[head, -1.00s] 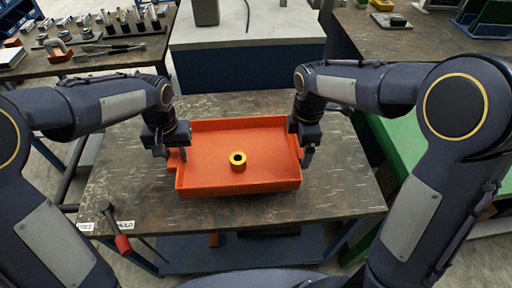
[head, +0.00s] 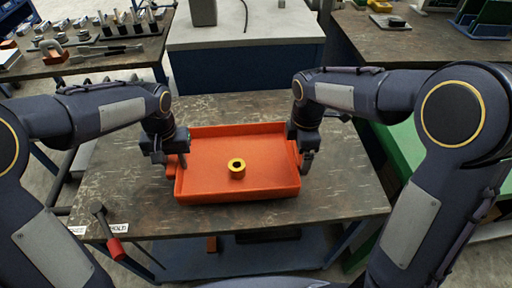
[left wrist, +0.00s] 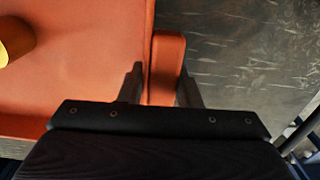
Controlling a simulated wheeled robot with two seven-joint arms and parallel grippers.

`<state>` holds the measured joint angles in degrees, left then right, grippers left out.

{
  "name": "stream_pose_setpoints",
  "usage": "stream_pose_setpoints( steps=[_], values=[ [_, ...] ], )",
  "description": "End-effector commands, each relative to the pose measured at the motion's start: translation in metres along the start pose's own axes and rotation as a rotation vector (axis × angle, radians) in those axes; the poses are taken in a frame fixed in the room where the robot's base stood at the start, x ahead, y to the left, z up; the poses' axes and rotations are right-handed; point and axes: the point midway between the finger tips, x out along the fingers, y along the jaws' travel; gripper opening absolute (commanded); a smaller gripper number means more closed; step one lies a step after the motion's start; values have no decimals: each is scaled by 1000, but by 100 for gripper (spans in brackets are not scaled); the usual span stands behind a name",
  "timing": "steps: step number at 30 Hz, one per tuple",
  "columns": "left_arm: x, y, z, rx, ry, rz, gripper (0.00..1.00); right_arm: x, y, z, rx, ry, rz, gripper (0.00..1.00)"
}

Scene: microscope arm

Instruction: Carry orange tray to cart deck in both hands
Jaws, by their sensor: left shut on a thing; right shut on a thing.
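The orange tray (head: 205,150) is level over the worn dark tabletop (head: 340,195); I cannot tell whether it touches it. My left gripper (head: 171,162) is shut on the tray's left side. In the left wrist view its fingers (left wrist: 162,90) lie on either side of the tray's orange handle (left wrist: 168,55). My right gripper (head: 304,160) is shut on the tray's right side, its grip partly hidden.
A blue lower shelf (head: 190,257) is below. Behind stand a grey-topped bench (head: 240,30) and a left table (head: 85,68) with tools. The tabletop right of the tray is clear.

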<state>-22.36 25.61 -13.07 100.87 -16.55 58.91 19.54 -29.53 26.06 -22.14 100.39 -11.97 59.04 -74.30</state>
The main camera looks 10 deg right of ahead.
Motion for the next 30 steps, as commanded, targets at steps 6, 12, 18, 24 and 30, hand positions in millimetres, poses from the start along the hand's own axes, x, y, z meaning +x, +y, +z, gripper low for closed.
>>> stream_pose_setpoints(
  steps=[6,12,18,24,30],
  values=[
    [20,1,-2,-3,7,3,0,21,-1,-1,-9,0,-3,53],
    [21,0,-1,-2,4,2,45,22,-1,-1,-7,0,-4,100],
    [20,0,-1,-1,3,1,53,22,-1,0,-3,0,-2,100],
    [-2,0,-1,-1,7,3,53,22,0,0,-1,0,-1,100],
    [-46,0,-2,-1,9,3,53,22,0,0,-1,0,-1,100]
  ],
)
